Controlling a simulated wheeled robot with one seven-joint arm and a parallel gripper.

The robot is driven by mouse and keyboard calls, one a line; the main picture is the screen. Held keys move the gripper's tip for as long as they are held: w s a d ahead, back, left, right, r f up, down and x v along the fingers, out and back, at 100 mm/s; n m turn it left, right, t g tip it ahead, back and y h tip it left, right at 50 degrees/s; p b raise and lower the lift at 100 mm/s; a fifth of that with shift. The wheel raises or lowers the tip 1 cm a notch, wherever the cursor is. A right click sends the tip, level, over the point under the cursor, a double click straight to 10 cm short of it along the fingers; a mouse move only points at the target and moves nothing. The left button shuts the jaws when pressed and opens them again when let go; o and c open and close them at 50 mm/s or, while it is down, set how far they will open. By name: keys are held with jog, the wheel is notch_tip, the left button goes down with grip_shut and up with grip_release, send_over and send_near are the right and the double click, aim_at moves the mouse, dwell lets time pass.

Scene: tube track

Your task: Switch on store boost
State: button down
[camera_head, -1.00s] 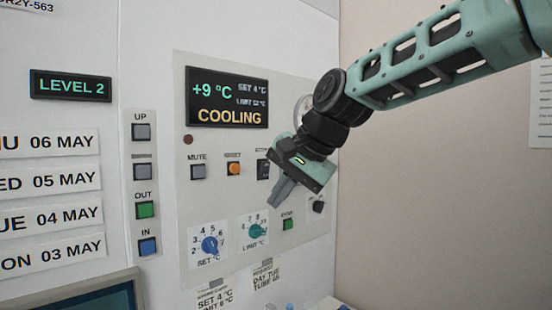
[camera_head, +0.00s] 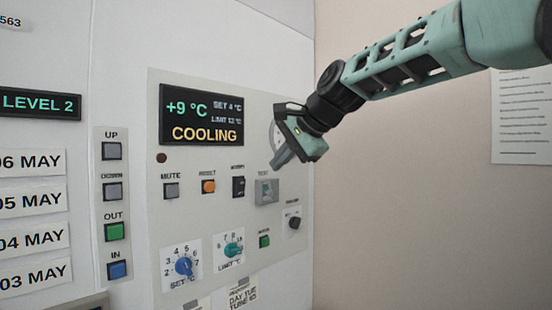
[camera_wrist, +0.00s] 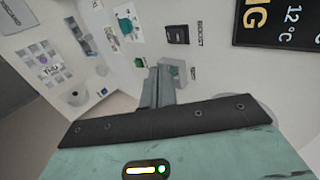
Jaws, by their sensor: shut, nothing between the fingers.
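A black rocker switch (camera_head: 238,187) sits on the light control panel (camera_head: 200,225), right of the orange reset button. Its small label looks like "BOOST". The switch also shows in the wrist view (camera_wrist: 177,33); I cannot tell which way it is set. My gripper (camera_head: 278,163) is shut and empty, above and to the right of the switch. In the wrist view my gripper's fingertips (camera_wrist: 162,72) overlap a grey covered test button (camera_wrist: 173,73) and are apart from the rocker. I cannot tell whether they touch the cover.
The display (camera_head: 201,115) reads +9 °C and COOLING. Near the rocker are a grey mute button (camera_head: 171,190), the orange reset button (camera_head: 208,186), a green button (camera_head: 264,241), a black knob (camera_head: 294,223), a blue set dial (camera_head: 184,266) and a teal limit dial (camera_head: 233,249). A round gauge is partly behind my gripper.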

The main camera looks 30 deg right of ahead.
aim_at(243, 185)
jog(key=shift+w+a+f+p, duration=0.55)
jog(key=shift+w+f+p, duration=0.15)
jog(key=shift+w, duration=0.8)
jog(key=shift+w+a+f+p, duration=0.55)
jog(key=shift+w+f+p, duration=0.1)
jog(key=shift+w, duration=0.85)
jog(key=shift+w+a+f+p, duration=0.6)
jog(key=shift+w+f, duration=0.1)
jog(key=shift+w, duration=0.8)
jog(key=shift+r+p, duration=0.1)
jog(key=shift+p, duration=0.2)
